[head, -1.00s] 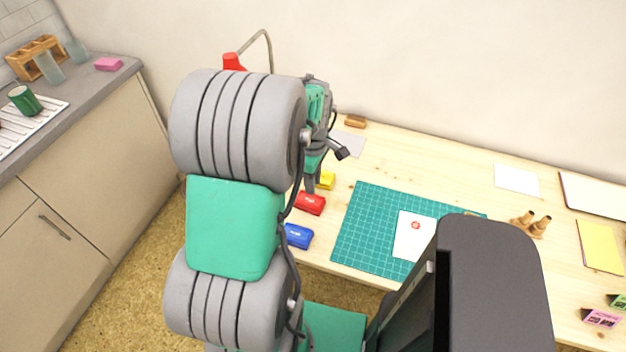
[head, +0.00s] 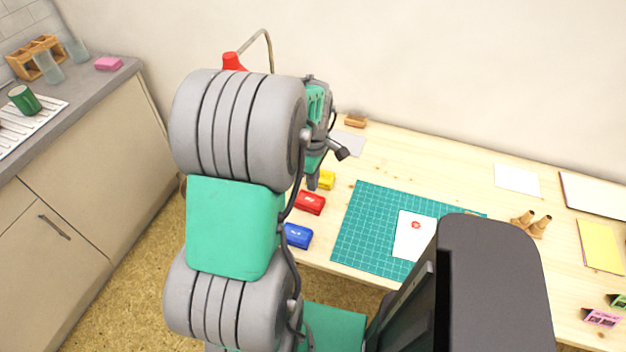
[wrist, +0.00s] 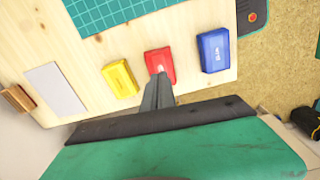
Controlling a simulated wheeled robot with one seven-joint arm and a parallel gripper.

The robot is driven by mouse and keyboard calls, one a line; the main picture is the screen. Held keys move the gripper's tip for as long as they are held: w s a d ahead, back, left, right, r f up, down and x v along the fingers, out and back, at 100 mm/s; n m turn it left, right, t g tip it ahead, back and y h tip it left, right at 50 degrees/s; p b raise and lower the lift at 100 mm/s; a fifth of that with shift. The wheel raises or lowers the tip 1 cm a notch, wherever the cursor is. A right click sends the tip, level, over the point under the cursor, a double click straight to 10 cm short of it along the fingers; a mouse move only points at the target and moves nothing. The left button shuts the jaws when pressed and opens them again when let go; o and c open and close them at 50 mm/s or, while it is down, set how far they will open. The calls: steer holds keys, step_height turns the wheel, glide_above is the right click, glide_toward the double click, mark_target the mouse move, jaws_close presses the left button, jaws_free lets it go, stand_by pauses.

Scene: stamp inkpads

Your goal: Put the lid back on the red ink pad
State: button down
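The red ink pad (head: 310,203) lies on the wooden table between the yellow and blue ones. It also shows in the wrist view (wrist: 159,63), with a red top bearing a small white mark; the lid looks to be on it, and no separate red lid is in view. My gripper (head: 312,186) is just above and behind the red pad in the head view. In the wrist view its fingertips (wrist: 159,78) look close together, with nothing visible between them, and overlap the pad's near edge. Whether they touch it I cannot tell.
A yellow pad (head: 327,180) and a blue pad (head: 298,236) flank the red one. A green cutting mat (head: 350,235) with a stamped white card (head: 408,243) lies to the right. A wooden block (head: 355,121) sits at the back.

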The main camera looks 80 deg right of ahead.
mark_target(313, 200)
steer(key=shift+f+b, duration=1.75)
steer(key=shift+f, duration=1.15)
steer(key=shift+r+p, duration=2.65)
steer(key=shift+r, duration=0.9)
